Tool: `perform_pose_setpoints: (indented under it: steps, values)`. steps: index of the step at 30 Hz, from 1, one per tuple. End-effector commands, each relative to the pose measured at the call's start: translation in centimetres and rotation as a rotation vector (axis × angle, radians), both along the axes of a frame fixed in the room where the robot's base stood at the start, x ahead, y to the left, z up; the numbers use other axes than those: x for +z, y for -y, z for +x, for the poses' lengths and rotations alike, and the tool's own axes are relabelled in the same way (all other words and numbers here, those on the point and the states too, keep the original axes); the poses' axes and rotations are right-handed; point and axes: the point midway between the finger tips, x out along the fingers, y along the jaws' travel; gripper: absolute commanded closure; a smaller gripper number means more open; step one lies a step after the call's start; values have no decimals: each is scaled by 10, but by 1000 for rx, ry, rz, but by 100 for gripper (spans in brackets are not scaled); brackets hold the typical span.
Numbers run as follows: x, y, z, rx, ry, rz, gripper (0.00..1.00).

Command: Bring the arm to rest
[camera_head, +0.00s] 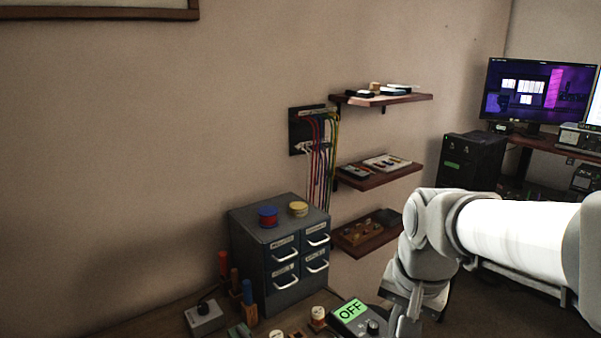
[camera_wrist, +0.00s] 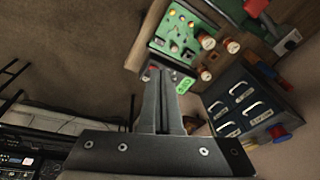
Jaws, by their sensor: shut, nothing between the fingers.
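My arm reaches in from the right edge in the head view and bends down near the front of the workbench. My gripper (camera_wrist: 161,95) shows in the wrist view with its two dark fingers together and nothing between them. In the head view the fingers are not clearly visible. A dark device with a green OFF label (camera_head: 350,310) and a knob (camera_head: 373,327) sits just left of the arm's lower end. Its green label also shows in the wrist view (camera_wrist: 185,86), just beyond the fingertips. I cannot tell the exact gap.
A grey drawer cabinet (camera_head: 283,258) stands on the bench with red-blue and yellow spools on top. Three wall shelves (camera_head: 385,178) and hanging cables (camera_head: 320,160) are behind. A green circuit board (camera_wrist: 183,38) lies on the bench. A black computer tower (camera_head: 471,165) and monitor stand at right.

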Motion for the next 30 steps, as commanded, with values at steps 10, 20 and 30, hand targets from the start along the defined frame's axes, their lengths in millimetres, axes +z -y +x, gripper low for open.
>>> perform_pose_setpoints:
  steps: [10, 20, 30]
  values:
    - [53, -8, -61, 366, 206, -126, 100]
    - [60, -10, -78, 505, 259, -196, 75]
    - [42, -6, -28, 691, 75, -257, 62]
